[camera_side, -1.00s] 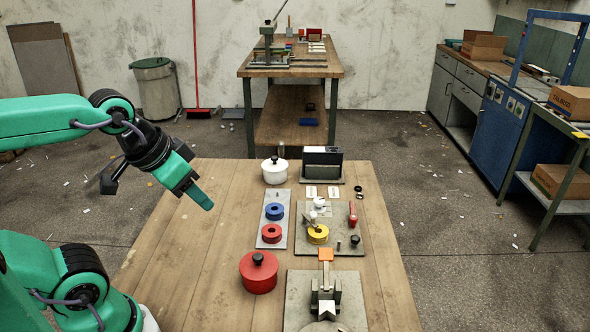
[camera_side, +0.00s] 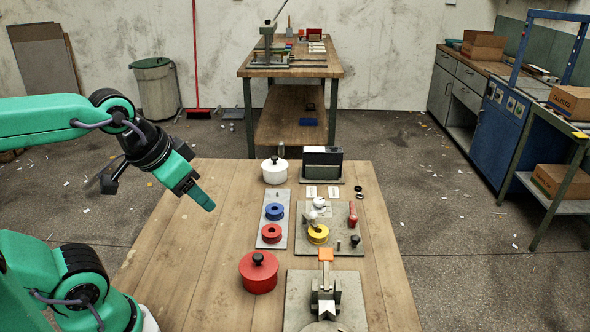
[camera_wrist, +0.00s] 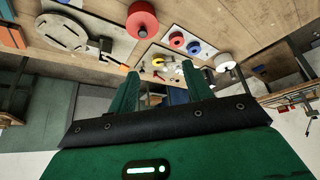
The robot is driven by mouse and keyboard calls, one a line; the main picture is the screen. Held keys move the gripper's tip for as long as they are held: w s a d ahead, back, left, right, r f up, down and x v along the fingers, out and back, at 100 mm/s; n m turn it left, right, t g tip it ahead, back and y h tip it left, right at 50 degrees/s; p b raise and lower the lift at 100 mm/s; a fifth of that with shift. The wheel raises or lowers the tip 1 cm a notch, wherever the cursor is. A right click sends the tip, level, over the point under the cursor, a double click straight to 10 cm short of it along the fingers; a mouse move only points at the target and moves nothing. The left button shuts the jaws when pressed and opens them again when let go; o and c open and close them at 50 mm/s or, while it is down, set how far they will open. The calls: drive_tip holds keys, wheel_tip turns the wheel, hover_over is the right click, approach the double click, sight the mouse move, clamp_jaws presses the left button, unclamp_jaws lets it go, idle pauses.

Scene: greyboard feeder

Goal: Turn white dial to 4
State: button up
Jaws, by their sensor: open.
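No dial with readable numbers shows in either view. A round white lidded piece with a black knob (camera_side: 275,173) stands at the far end of the wooden table, and it also shows in the wrist view (camera_wrist: 223,62). A smaller white piece (camera_side: 319,202) sits on a grey plate (camera_side: 349,239) behind a yellow ring (camera_side: 318,234). I cannot tell which is the dial. My gripper (camera_side: 206,202) is open and empty, in the air over the table's left side, apart from every object. Its two green fingers (camera_wrist: 159,70) stand spread in the wrist view.
A red lidded piece with a black knob (camera_side: 258,274) stands at the table's near middle. Blue (camera_side: 274,211) and red (camera_side: 271,233) rings sit on a narrow plate. A metal fixture with an orange tip (camera_side: 325,255) stands near the front. The table's left side is clear.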

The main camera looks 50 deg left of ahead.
drive_tip(key=w+r+n+g, duration=0.1)
drive_tip(key=w+r+n, duration=0.3)
drive_tip(key=w, duration=0.6)
drive_tip(key=n+g, duration=0.5)
drive_tip(key=n, duration=0.8)
hover_over(319, 199)
wheel_tip(319, 199, down, 18)
drive_tip(key=shift+d+f, duration=0.1)
drive_tip(key=shift+f, duration=0.1)
drive_tip(key=shift+f, duration=3.75)
